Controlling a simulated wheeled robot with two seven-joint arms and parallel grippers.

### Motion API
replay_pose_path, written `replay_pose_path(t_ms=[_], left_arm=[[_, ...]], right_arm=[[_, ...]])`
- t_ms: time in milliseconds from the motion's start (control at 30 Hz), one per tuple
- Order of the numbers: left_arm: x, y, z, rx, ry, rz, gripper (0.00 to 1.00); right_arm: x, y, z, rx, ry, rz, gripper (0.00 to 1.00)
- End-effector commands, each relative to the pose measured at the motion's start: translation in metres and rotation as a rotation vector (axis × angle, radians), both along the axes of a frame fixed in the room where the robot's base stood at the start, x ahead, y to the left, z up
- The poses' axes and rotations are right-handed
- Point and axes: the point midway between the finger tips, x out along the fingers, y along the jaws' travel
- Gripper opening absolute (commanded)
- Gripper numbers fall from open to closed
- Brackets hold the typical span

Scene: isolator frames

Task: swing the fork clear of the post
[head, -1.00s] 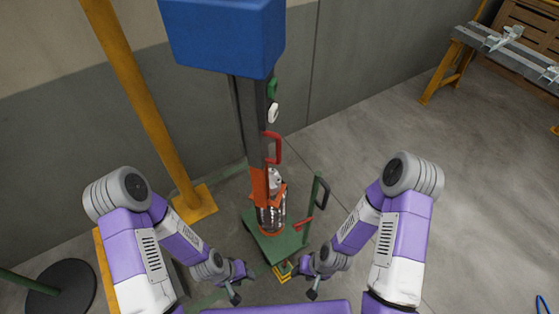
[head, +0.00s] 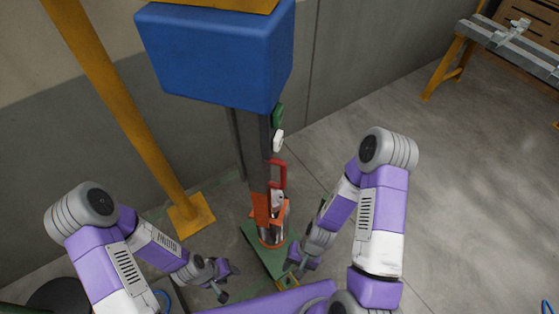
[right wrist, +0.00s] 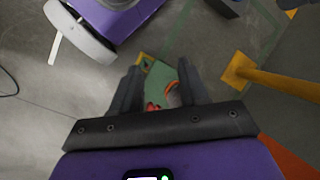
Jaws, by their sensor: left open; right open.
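The post (head: 252,150) is a dark grey upright with a blue box (head: 215,60) on top. Low on it is an orange-red bracket (head: 262,208) beside a shiny cylinder; I cannot tell clearly whether this is the fork. The post stands on a green base plate (head: 262,254). My right gripper (head: 300,264) is open and empty at the plate's right side, low down. In the right wrist view its fingers (right wrist: 160,88) are apart, with the green plate and a red part beyond them. My left gripper (head: 228,281) is open and empty, left of the plate.
A red handle (head: 279,172) and green and white parts sit on the post's right side. A yellow column (head: 125,110) with a square foot stands to the left. A bench (head: 510,45) stands far right.

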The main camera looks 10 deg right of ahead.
Motion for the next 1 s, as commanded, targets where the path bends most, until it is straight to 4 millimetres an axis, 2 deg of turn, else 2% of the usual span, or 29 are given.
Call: replay_pose_path(t_ms=[67,133,233,367,500,600,700,800,867,1000], left_arm=[[-0.001,0.000,0.002,0.000,0.002,-0.001,0.43],[-0.001,0.000,0.004,-0.001,0.003,0.000,0.43],[-0.001,0.000,0.005,-0.001,0.003,0.000,0.43],[-0.001,0.000,0.007,0.000,0.002,0.000,0.43],[-0.001,0.000,0.009,0.000,0.002,0.000,0.43],[-0.001,0.000,0.010,0.000,0.002,0.000,0.43],[-0.001,0.000,0.010,0.000,0.002,0.000,0.43],[-0.001,0.000,0.010,0.000,0.002,0.000,0.43],[-0.001,0.000,0.010,0.000,0.002,0.000,0.43],[-0.001,0.000,0.010,0.000,0.002,0.000,0.43]], right_arm=[[-0.010,-0.003,0.014,0.049,0.163,-0.171,0.44],[-0.011,0.004,0.032,0.133,0.304,-0.339,0.44],[0.006,0.016,0.064,0.307,0.463,-0.589,0.44],[0.060,0.017,0.113,0.609,0.568,-0.899,0.44],[0.125,-0.012,0.163,0.941,0.551,-1.157,0.44],[0.157,-0.040,0.189,1.125,0.497,-1.272,0.44],[0.176,-0.062,0.207,1.244,0.445,-1.338,0.44],[0.185,-0.071,0.215,1.303,0.419,-1.365,0.44],[0.190,-0.070,0.217,1.315,0.414,-1.370,0.44],[0.203,-0.055,0.217,1.315,0.415,-1.367,0.44]])
